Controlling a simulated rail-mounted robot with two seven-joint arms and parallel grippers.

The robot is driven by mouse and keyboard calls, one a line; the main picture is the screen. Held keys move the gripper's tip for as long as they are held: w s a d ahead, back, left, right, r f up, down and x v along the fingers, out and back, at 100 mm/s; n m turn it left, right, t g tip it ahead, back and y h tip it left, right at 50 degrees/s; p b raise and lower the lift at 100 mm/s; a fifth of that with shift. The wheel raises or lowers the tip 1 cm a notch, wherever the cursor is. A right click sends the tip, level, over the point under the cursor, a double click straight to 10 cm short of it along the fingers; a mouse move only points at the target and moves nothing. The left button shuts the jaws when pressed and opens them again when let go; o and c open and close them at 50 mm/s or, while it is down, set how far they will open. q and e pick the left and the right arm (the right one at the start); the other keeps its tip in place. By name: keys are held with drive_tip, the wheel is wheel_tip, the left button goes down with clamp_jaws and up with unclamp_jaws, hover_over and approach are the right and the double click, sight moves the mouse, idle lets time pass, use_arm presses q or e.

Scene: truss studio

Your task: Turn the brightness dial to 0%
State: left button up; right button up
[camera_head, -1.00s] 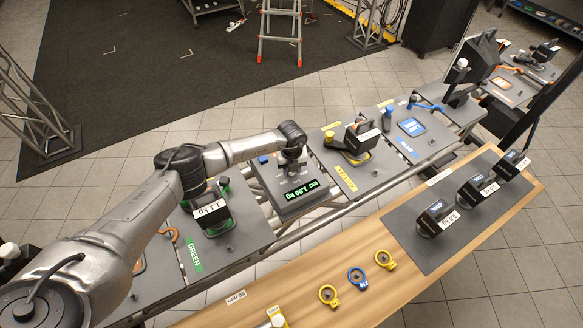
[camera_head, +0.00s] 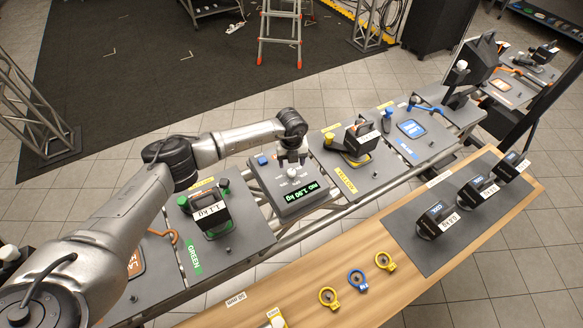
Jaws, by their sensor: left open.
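My left gripper (camera_head: 292,167) is open and points down over a grey box (camera_head: 262,181) with a green-lit display (camera_head: 303,195) reading about 1.90 kg. Its fingers are close above the top of this box, by a small pale knob-like part (camera_head: 291,174); I cannot tell whether they touch it. No dial marked brightness or percent can be read. My right gripper is not in view.
Grey panels marked green (camera_head: 230,240) and yellow (camera_head: 350,184) flank the box, each carrying a black weight-labelled block. A wooden bench (camera_head: 420,285) in front holds yellow and blue rings and several black blocks on a dark mat (camera_head: 405,232).

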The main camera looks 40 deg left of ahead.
sight(292, 171)
use_arm(q)
wheel_tip(292, 171, up, 8)
drive_tip(key=shift+r+b, duration=0.2)
drive_tip(key=shift+b, duration=0.1)
idle(0.7)
